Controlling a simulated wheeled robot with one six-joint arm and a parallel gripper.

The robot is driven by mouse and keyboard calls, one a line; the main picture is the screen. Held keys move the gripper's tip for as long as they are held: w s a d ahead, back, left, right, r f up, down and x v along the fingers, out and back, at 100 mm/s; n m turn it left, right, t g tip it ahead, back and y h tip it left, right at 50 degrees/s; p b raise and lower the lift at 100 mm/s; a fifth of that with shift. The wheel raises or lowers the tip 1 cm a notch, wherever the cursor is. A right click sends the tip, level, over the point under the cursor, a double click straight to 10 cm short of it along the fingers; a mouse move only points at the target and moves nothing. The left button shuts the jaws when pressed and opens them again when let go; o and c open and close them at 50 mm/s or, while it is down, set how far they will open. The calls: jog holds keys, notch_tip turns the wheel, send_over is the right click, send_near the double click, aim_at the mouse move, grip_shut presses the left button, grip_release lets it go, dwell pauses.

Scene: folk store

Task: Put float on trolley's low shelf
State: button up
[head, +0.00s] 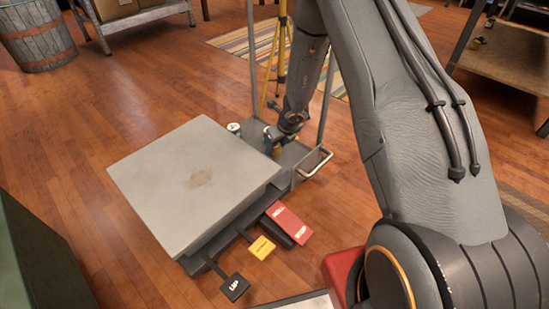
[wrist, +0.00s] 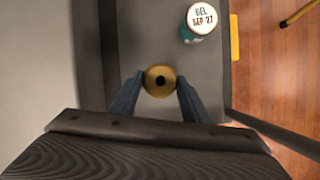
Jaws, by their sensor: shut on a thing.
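The float (wrist: 160,80) is a small yellow-tan round piece with a dark hole in its middle. My gripper (wrist: 158,84) is shut on it, with one blue-grey finger on each side. In the head view my gripper (head: 271,143) is low over the trolley's grey low shelf (head: 293,156), beside the raised grey top (head: 190,185). A bit of yellow (head: 277,151) shows under it. In the wrist view the shelf (wrist: 150,30) lies below the float. I cannot tell whether the float touches it.
A jar with a white lid marked "GEL SEP 27" (wrist: 200,20) stands on the shelf, also in the head view (head: 234,128). A metal handle (head: 316,165) and uprights edge the trolley. Red (head: 289,223), yellow (head: 262,247) and black (head: 234,287) pedals stick out in front.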

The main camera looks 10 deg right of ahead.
aim_at(276, 156)
jog(key=shift+f+b, duration=1.4)
jog(key=shift+f, duration=1.1)
jog(key=shift+f, duration=0.15)
jog(key=o, duration=1)
jog(key=shift+o, duration=0.2)
